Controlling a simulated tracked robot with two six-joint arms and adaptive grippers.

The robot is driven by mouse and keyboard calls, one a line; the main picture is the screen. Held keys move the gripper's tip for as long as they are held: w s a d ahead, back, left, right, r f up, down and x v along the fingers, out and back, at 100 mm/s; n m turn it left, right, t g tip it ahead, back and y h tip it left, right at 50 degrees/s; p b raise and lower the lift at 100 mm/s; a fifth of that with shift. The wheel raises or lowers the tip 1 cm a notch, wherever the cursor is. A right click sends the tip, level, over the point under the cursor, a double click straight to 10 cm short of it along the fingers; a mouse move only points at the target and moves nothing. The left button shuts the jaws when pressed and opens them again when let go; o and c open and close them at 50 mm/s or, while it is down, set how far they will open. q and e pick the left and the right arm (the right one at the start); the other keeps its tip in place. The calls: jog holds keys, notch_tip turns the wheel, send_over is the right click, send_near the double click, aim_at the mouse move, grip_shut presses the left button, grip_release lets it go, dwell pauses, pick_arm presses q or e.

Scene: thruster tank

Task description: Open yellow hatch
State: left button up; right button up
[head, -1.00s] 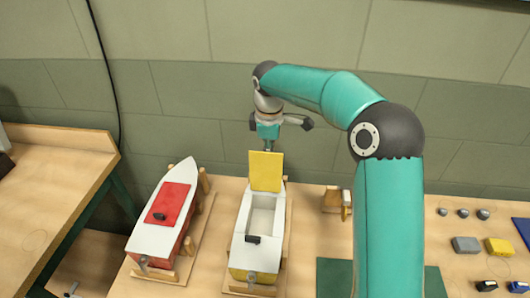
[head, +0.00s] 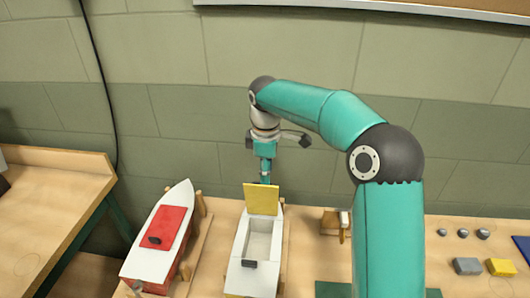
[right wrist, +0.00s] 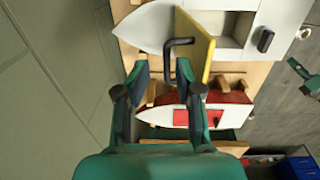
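The yellow hatch (head: 261,200) stands raised at the far end of the opening in the middle boat (head: 236,277), which has a white deck. The boat's open compartment (head: 258,240) shows in front of it. My right gripper (head: 265,178) is just behind the hatch, its fingertips partly hidden. In the right wrist view the right gripper (right wrist: 163,72) is open, its two fingers apart, near a black bar handle (right wrist: 181,42) on the back of the yellow hatch (right wrist: 195,44). I cannot tell whether they touch.
A red-hatched boat (head: 158,243) stands on the left on the table. A small wooden stand (head: 330,222) is right of the middle boat. Grey block (head: 467,266) and yellow block (head: 501,267) lie at the far right. The wall is close behind the gripper.

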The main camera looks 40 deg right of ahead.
notch_tip(320, 180, up, 8)
jog(key=shift+s+a+r, duration=0.15)
jog(key=shift+s+a, duration=0.05)
dwell(0.5)
